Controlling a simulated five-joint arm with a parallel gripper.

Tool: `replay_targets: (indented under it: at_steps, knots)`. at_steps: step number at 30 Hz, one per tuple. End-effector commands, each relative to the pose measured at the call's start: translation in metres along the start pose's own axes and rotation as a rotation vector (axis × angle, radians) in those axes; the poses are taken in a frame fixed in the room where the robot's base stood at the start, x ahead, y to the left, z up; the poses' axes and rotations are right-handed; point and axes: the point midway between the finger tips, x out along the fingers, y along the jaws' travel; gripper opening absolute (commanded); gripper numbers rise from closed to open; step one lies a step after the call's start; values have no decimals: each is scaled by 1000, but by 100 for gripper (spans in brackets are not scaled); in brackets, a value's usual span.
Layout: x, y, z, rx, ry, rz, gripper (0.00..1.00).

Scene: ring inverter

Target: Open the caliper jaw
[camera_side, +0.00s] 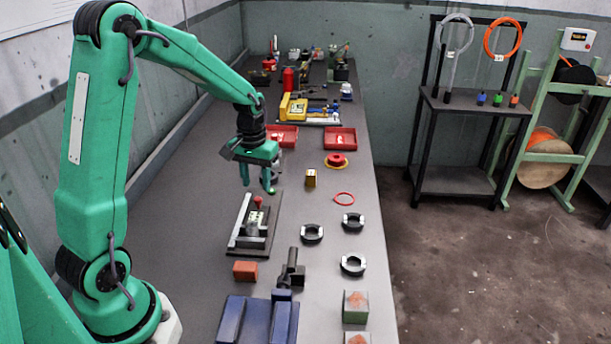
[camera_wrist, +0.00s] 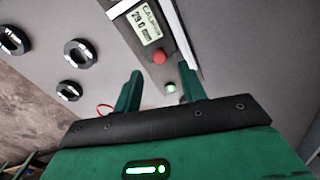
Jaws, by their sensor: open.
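The caliper (camera_side: 241,232) lies on the bench below and in front of my gripper in the side view, a pale rail on a dark base with a red knob (camera_side: 258,201). My gripper (camera_side: 257,183) is open and empty, its fingers pointing down above the bench, just beyond the knob end. In the wrist view, the caliper's display (camera_wrist: 146,26) and red knob (camera_wrist: 159,57) show at the top, beyond my open gripper (camera_wrist: 160,90). I cannot tell how far the caliper jaw is open.
Several black-and-white rings (camera_side: 312,234) lie right of the caliper, with a thin red ring (camera_side: 344,199) beyond them. An orange block (camera_side: 245,271) and a blue fixture (camera_side: 256,322) stand nearer. Red trays (camera_side: 341,138) and a yellow device (camera_side: 293,108) are farther back.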

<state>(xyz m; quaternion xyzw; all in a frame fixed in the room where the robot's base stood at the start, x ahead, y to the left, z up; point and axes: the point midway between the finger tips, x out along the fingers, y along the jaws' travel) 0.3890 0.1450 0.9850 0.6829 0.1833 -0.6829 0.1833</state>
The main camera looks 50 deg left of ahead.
Motion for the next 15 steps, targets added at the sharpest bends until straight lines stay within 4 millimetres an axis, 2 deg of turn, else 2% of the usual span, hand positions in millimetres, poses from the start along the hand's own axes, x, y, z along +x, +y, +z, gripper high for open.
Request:
replay_targets:
  at_steps: [9,15]
  knots:
    - [38,0,0,0,-2,0,41]
    - [48,0,0,0,0,0,41]
